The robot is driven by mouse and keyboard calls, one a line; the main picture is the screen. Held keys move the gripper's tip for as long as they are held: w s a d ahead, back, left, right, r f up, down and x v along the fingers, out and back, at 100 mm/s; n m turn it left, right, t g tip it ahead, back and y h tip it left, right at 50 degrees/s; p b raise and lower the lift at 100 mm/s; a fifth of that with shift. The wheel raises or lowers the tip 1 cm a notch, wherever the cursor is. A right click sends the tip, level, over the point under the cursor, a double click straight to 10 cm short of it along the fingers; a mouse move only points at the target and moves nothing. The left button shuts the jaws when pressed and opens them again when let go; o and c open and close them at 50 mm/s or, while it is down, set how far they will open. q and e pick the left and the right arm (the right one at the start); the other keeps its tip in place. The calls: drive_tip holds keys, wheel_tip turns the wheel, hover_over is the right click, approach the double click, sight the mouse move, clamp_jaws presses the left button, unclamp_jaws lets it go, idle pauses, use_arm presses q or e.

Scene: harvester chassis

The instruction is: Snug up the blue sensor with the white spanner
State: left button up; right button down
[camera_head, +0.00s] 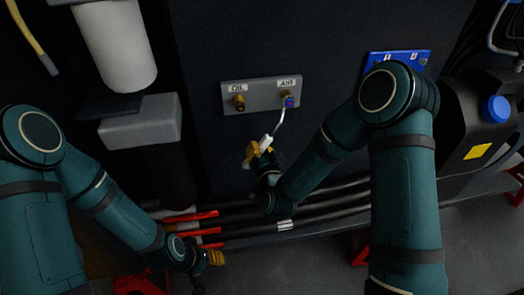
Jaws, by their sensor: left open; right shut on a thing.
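The blue sensor (289,102) sits at the right-hand port of a grey plate, with a purple-red tint around it. The white spanner (278,122) runs from my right gripper up to the sensor. Its upper end meets or overlaps the sensor; I cannot tell whether it is seated around it. My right gripper (254,152), with yellow fingertips, is shut on the spanner's white handle, below and left of the sensor. My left gripper (216,258) is open and empty, low in the view, away from the plate.
The grey plate (262,95) has a brass fitting (239,103) under its OIL label. A white cylinder (116,45) stands at left. Dark hoses and red-ended pipes (195,216) run below. A black tank with a blue cap (496,109) is at right, and a blue panel (397,60) is behind my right arm.

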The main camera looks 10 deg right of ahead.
drive_tip(key=shift+a+r+m, duration=0.65)
drive_tip(key=shift+a+m, duration=0.05)
drive_tip(key=shift+a, duration=0.15)
drive_tip(key=shift+a+r+m, duration=0.9)
drive_tip(key=shift+a+r, duration=0.1)
drive_tip(key=shift+s+a+r+m+y, duration=0.1)
drive_tip(key=shift+a+r+m+y, duration=0.1)
drive_tip(key=shift+a+r+m, duration=0.3)
drive_tip(key=shift+a+r+m+y, duration=0.2)
drive_tip(key=shift+a+r+m, duration=0.1)
drive_tip(key=shift+r+m, duration=0.3)
drive_tip(key=shift+r, duration=0.1)
drive_tip(key=shift+d+f+n, duration=0.1)
drive_tip(key=shift+f+n, duration=0.15)
drive_tip(key=shift+n, duration=0.05)
drive_tip(key=shift+s, duration=0.15)
